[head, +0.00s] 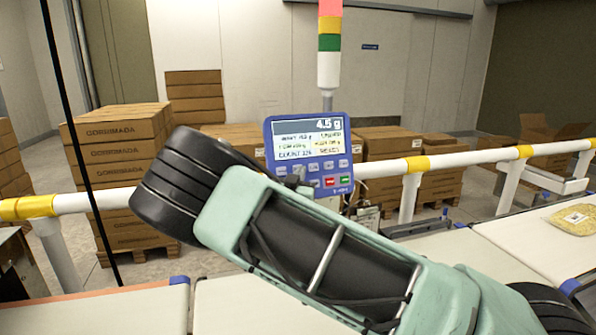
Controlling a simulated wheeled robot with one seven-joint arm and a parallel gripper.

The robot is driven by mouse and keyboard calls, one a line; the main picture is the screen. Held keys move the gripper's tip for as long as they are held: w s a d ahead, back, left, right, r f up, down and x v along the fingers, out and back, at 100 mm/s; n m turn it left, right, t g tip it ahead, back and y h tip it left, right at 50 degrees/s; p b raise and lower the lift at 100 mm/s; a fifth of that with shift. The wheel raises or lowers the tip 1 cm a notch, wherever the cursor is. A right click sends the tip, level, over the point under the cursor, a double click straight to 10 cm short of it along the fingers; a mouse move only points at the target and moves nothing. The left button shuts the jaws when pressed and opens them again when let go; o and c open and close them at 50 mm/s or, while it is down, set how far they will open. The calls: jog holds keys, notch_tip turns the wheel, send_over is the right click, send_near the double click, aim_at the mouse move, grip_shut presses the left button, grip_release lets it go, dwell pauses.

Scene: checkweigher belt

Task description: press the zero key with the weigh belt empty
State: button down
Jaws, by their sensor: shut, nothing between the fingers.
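The blue indicator panel (309,155) stands behind the belts, its lit display (308,139) reading about 4.5 g on the top line. Below it are rows of pale keys, a red key (330,182) and a green key (345,180). I cannot read the key labels, so I cannot pick out the zero key. A small grey tip, seemingly my shut gripper (301,183), shows at the panel's lower left keys; contact is unclear. My arm hides the rest of it and much of the middle belt (245,308). The visible part of that belt is bare.
A yellowish bag (574,219) lies on the right belt (522,248). A white rail (385,168) with yellow bands runs behind the belts. A signal tower (329,50) rises behind the panel. Stacked cartons (118,170) stand beyond the rail.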

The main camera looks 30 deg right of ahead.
jog(key=shift+w+d+f, duration=0.1)
jog(key=shift+w, duration=0.25)
jog(key=shift+w+d+f+b, duration=0.1)
jog(key=shift+w+b, duration=0.25)
jog(key=shift+b, duration=0.2)
dwell(0.4)
dwell(0.4)
jog(key=shift+s+a+r, duration=0.2)
jog(key=shift+s, duration=0.55)
jog(key=s, duration=0.1)
jog(key=s+r, duration=0.1)
jog(key=s, duration=0.1)
jog(key=s+a+p, duration=0.1)
jog(key=shift+s+r, duration=0.2)
jog(key=shift+s, duration=0.15)
dwell(0.5)
